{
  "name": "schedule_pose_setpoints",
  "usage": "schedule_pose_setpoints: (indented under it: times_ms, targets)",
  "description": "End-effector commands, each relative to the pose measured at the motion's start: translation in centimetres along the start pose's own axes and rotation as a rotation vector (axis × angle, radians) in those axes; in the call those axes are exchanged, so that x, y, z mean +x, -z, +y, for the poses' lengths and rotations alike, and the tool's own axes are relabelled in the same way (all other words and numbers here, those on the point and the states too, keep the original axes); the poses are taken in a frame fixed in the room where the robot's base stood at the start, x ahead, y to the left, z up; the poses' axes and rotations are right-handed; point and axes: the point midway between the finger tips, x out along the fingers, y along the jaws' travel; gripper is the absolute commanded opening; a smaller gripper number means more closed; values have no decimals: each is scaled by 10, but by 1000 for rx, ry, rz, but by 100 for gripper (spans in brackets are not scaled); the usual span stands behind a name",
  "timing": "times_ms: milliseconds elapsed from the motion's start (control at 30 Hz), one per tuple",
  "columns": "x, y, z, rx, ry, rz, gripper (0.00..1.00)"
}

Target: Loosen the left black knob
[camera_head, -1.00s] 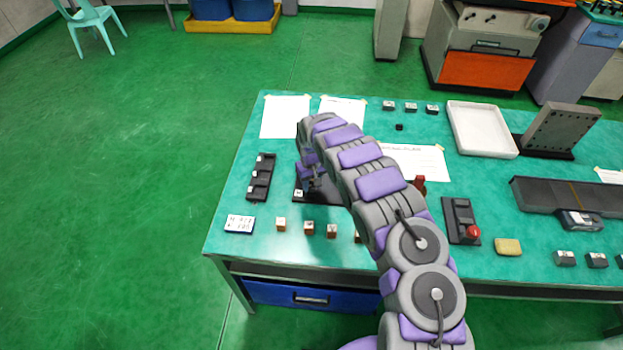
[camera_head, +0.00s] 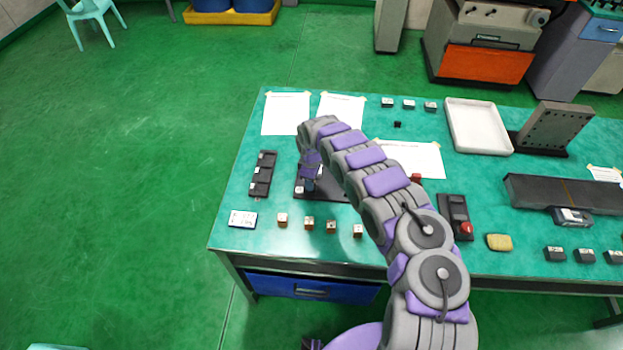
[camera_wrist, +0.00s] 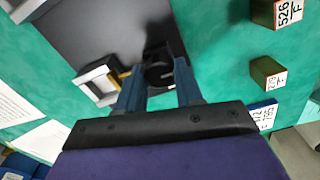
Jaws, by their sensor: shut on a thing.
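A round black knob (camera_wrist: 158,72) shows in the wrist view, on the edge of a dark base plate (camera_wrist: 95,30). My gripper (camera_wrist: 160,84) is at the knob with its two blue-grey fingers on either side of it, shut on it. In the head view my gripper (camera_head: 310,180) points down over the same plate (camera_head: 330,192), and my arm hides much of the plate and the knob. A light metal frame-like part (camera_wrist: 97,83) stands left of the knob in the wrist view. Any second knob cannot be made out.
A black holder (camera_head: 262,174) stands left of the plate. Several small blocks (camera_head: 309,223) and a white label card (camera_head: 243,218) lie along the front edge. A black box with a red button (camera_head: 466,228), a yellow sponge (camera_head: 499,242) and a white tray (camera_head: 478,127) are to the right.

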Motion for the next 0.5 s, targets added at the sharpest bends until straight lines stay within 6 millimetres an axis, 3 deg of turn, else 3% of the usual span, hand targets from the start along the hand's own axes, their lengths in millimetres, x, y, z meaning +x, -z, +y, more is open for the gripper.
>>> schedule_pose_setpoints:
  times_ms: [500]
  targets:
    - [-2,1,3,-85,-9,5,5]
